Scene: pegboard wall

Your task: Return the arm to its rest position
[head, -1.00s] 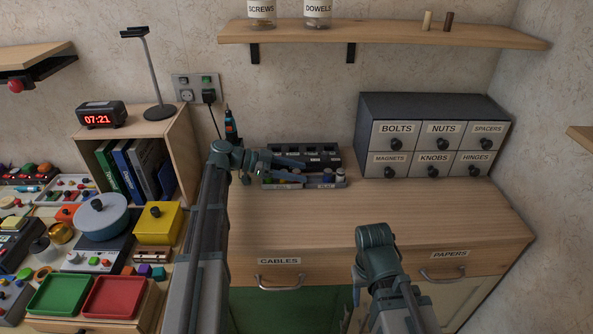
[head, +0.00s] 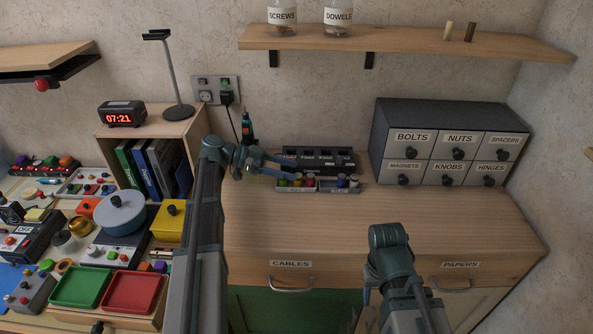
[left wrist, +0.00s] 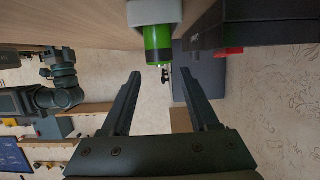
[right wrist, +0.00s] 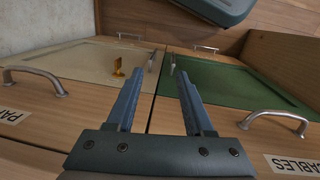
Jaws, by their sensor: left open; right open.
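My left gripper (head: 284,166) is open in the head view, over the worktop at the left end of the small black rack. In the left wrist view its two fingers (left wrist: 162,72) stand apart with nothing between them. In the right wrist view my right gripper (right wrist: 157,72) is open and empty, facing the cabinet doors and drawer fronts.
The black rack (head: 318,158) and a grey tray (head: 340,187) of small coloured parts stand against the wall. A drawer cabinet (head: 450,142) is at the back right. A crowded side table with red tray (head: 132,292) is left. The middle worktop (head: 300,232) is clear.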

